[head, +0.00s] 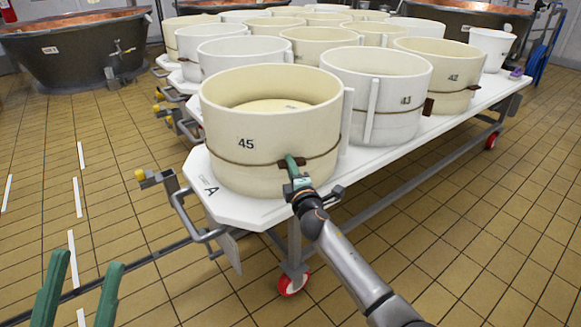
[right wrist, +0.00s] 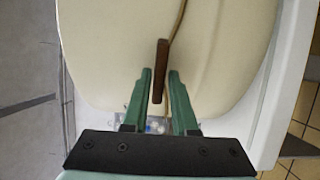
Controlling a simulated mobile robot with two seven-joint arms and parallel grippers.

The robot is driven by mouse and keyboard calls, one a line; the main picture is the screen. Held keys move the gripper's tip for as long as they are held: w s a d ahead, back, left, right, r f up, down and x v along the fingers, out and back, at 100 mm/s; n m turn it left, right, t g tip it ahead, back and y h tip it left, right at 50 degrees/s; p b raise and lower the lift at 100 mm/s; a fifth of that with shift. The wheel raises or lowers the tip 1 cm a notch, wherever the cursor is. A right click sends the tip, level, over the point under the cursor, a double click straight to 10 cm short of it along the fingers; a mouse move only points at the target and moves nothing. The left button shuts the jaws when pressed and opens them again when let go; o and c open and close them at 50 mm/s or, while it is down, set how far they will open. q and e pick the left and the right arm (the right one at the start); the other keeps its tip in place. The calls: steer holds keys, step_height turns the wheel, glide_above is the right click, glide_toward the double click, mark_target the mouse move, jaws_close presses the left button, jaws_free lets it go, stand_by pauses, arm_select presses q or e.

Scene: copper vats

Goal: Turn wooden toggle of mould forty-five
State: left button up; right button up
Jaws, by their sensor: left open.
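Mould forty-five (head: 225,165) is the cream tub marked 45 at the near corner of the white table. A thin brown band runs around it. Its brown wooden toggle (right wrist: 160,60) lies along the band in the right wrist view; in the head view my gripper mostly hides it. My right gripper (head: 291,163) is at the tub's front right side. In the wrist view its green fingers (right wrist: 160,76) stand on either side of the toggle, with slim gaps showing. My left gripper (head: 88,262) is open and empty at the lower left, away from the table.
The white table (head: 255,212) on red wheels holds several more moulds, with forty-three (head: 385,70) and forty-two (head: 455,60) to the right. Metal handles (head: 185,205) jut from its left edge. Copper vats (head: 75,45) stand behind.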

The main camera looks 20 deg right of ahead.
steer(key=shift+o, duration=1.3)
steer(key=shift+r, duration=0.1)
arm_select(q)
step_height(320, 180, up, 4)
steer(key=p, duration=0.3)
steer(key=shift+a+f+p, duration=0.15)
steer(key=shift+p, duration=0.2)
arm_select(e)
steer(key=s, duration=1.2)
steer(key=shift+s+a, duration=0.25)
arm_select(q)
steer(key=shift+m, duration=0.4)
